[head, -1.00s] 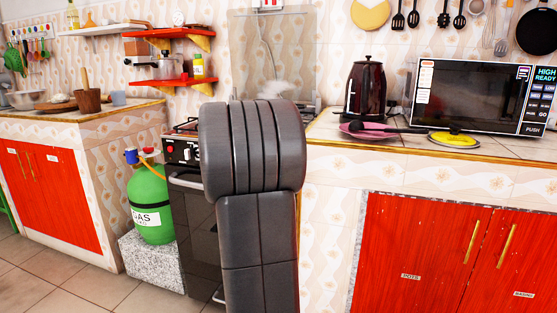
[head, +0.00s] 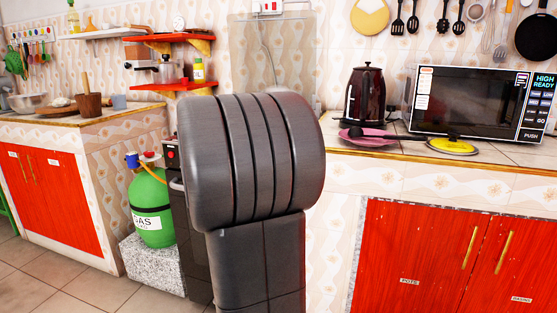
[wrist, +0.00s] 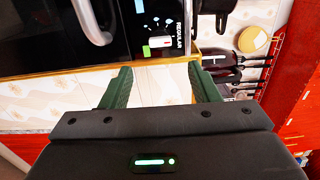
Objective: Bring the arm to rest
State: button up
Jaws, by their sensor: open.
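My gripper (wrist: 162,88) shows in the wrist view with its two green fingers spread apart and nothing between them. Patterned tiles show in the gap between the fingers. A dark microwave-like front with a pale handle (wrist: 90,20) is above the fingers at the left. In the head view my dark grey arm fills the middle, and the gripper itself is hidden there.
Pans and utensils hang above. A green gas cylinder (head: 152,208) stands left of my arm. Open floor lies at lower left.

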jog(key=w+d+n+p, duration=0.3)
jog(key=w+n+p, duration=0.7)
jog(key=n+p, duration=0.8)
jog(key=shift+n, duration=0.5)
dwell(0.8)
jog(key=shift+r+p, duration=0.15)
jog(key=shift+p, duration=0.15)
